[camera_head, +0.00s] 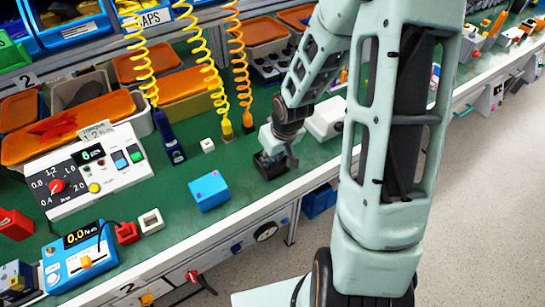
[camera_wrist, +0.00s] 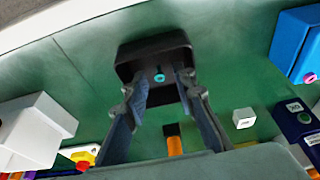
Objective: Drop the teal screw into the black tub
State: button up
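The black tub (camera_wrist: 150,45) stands on the green bench top, and in the wrist view it is just beyond my fingertips. It also shows in the head view (camera_head: 268,168), partly covered by my gripper. The teal screw (camera_wrist: 159,77) shows as a small teal ring inside the tub's outline, apparently on its floor. My gripper (camera_wrist: 163,84) points down at the tub with its two fingers spread. There is a clear gap between each finger and the screw. In the head view my gripper (camera_head: 287,156) is at the tub, and the screw cannot be made out.
A blue box (camera_head: 209,190) and a small white cube (camera_head: 208,145) stand left of the tub. A dark blue screwdriver (camera_head: 172,148) hangs on a yellow coil. A white box (camera_head: 326,118) is to the right. The bench's front edge is close to the tub.

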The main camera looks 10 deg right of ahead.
jog(key=p+v, duration=0.4)
jog(key=v, duration=0.8)
jog(key=shift+r, duration=0.1)
jog(key=shift+d, duration=0.1)
